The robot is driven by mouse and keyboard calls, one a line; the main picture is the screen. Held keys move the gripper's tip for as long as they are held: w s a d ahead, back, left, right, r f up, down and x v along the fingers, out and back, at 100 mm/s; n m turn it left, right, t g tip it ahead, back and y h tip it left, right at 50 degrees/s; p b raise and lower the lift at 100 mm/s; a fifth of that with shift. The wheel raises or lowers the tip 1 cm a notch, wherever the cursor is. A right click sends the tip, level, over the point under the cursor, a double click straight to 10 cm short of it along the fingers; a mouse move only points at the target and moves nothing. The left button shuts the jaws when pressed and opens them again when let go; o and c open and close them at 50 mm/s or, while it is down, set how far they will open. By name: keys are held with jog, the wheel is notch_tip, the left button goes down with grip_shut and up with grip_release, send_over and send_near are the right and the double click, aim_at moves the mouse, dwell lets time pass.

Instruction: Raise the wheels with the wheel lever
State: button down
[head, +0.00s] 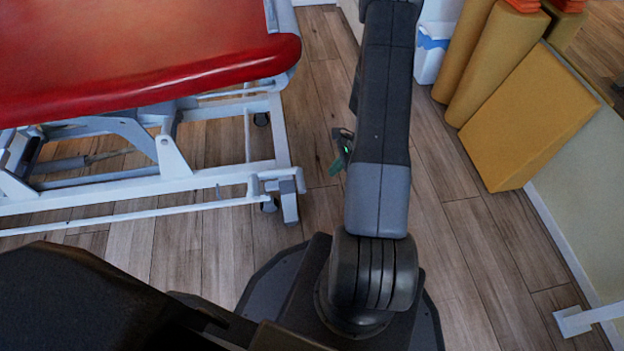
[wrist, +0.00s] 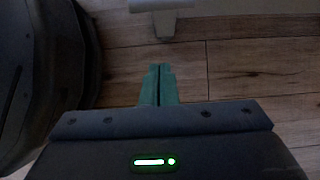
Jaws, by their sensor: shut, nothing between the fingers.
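The treatment couch has a red padded top (head: 150,50) and a white metal frame (head: 130,188) at the left in the head view. A long white bar (head: 150,213) runs low along the near side to a grey corner foot (head: 290,208). I cannot tell for sure which part is the wheel lever. My gripper (wrist: 160,70) is shut and empty, its green fingers together above the floor. In the head view my gripper (head: 342,148) is partly hidden by my arm, right of the frame and apart from it.
A pale grey upright part with a foot (wrist: 163,22) stands beyond the fingertips in the wrist view. Yellow foam blocks (head: 530,115) lean at the right wall, beside a white-blue box (head: 431,55).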

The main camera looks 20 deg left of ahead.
jog(key=b+x, duration=0.5)
jog(key=x, duration=0.5)
jog(key=shift+s+a+r, duration=0.3)
jog(key=shift+a+r, duration=0.25)
jog(key=shift+r, duration=0.2)
jog(key=shift+s+a+r, duration=0.35)
jog(key=shift+a+r, duration=0.15)
jog(key=shift+r, duration=0.3)
